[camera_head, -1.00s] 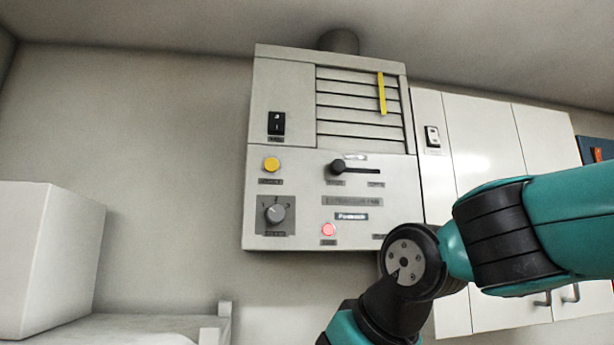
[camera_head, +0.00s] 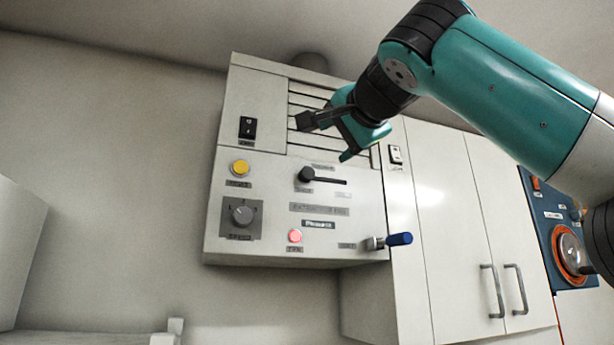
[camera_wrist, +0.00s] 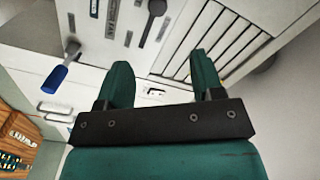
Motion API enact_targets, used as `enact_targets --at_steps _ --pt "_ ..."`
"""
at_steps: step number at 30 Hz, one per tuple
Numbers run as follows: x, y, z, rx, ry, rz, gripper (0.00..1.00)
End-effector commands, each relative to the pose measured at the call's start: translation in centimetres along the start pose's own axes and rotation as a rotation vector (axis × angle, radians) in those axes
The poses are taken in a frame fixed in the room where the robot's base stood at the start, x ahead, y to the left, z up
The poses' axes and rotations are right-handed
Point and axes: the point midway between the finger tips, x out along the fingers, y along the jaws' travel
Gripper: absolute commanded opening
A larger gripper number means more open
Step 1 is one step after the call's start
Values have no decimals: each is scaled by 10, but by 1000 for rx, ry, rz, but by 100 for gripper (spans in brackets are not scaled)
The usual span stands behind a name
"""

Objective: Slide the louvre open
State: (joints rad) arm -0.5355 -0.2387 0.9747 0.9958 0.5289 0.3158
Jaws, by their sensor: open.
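The louvre (camera_head: 305,101) is a panel of pale horizontal slats in the upper right of a grey wall unit (camera_head: 225,200). My gripper (camera_head: 335,140) is in front of its lower right part in the head view and hides much of it, including the yellow strip's place. In the wrist view my open gripper (camera_wrist: 160,72) has two teal fingers apart with nothing between them. The louvre (camera_wrist: 222,42) shows there beyond the right finger, with a trace of yellow beside that fingertip. I cannot tell whether the finger touches it.
The unit carries a black lever (camera_head: 325,178), a yellow button (camera_head: 240,168), a dial (camera_head: 241,212), a lit red button (camera_head: 295,236) and a blue-handled lever (camera_head: 398,239) sticking out. White cabinets (camera_head: 445,220) stand to the right. The wall to the left is clear.

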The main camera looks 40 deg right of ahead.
Motion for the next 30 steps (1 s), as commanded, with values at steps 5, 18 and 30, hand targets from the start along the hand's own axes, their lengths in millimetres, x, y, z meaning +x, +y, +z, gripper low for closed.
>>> enact_targets --at_steps 5,18,30 --pt "16 6 0 -7 3 15 61" --pt "89 4 -4 -8 3 19 61" --pt "154 4 -3 -7 0 13 61"
